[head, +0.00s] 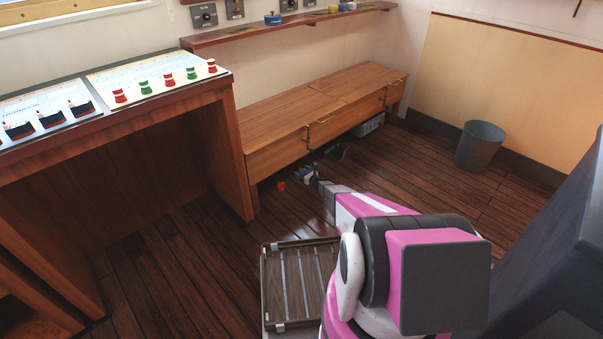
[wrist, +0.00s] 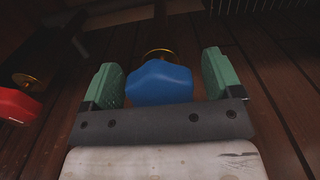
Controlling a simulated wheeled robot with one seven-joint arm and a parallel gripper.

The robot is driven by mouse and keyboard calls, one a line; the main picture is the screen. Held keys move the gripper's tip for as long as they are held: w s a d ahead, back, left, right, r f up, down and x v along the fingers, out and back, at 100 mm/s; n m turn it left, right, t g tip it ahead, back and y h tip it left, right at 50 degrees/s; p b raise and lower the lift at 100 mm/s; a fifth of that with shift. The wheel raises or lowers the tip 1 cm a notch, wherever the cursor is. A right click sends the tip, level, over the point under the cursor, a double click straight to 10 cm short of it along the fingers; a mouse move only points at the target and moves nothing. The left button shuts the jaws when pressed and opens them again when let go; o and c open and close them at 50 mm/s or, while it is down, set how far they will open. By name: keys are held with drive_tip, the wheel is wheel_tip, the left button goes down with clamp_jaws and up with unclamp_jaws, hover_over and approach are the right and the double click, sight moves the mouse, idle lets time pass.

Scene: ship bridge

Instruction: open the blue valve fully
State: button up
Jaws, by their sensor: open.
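In the wrist view the blue valve (wrist: 160,82) has a faceted blue handle with a brass ring behind it. My gripper (wrist: 162,75) is open, with one green finger on each side of the blue handle. A narrow gap shows on the right; on the left I cannot tell whether the finger touches. In the head view my gripper is small and low by the floor, in front of the wooden bench, and the blue handle is hard to make out there.
A red valve (wrist: 17,105) with a brass ring is left of the blue one; it also shows in the head view (head: 281,186). The wooden bench (head: 300,118) stands behind. A grey bin (head: 480,146) is at the right. Plank floor between is clear.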

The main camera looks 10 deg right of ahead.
drive_tip(key=v, duration=1)
drive_tip(key=s+a+r+n+g, duration=0.55)
drive_tip(key=s+r+n, duration=0.25)
drive_tip(key=s+r, duration=0.35)
drive_tip(key=s+a+r+n+g, duration=0.5)
drive_tip(key=s+a+r+n, duration=0.25)
drive_tip(key=s+r, duration=0.4)
drive_tip(key=s+d+r+n+g+h, duration=0.1)
drive_tip(key=s+d+r+n+h, duration=0.1)
drive_tip(key=s+r, duration=0.5)
drive_tip(key=s+d+r+n+g+h, duration=0.1)
drive_tip(key=s+d+r+n+h, duration=0.2)
drive_tip(key=s, duration=0.7)
drive_tip(key=s+d+r+n+g+h, duration=0.2)
drive_tip(key=s+r+n+h, duration=0.3)
drive_tip(key=s+r+n, duration=0.3)
wheel_tip(320, 180, up, 3)
drive_tip(key=shift+s+d+r+h, duration=0.2)
drive_tip(key=shift+s+h, duration=0.1)
drive_tip(key=shift+s, duration=0.5)
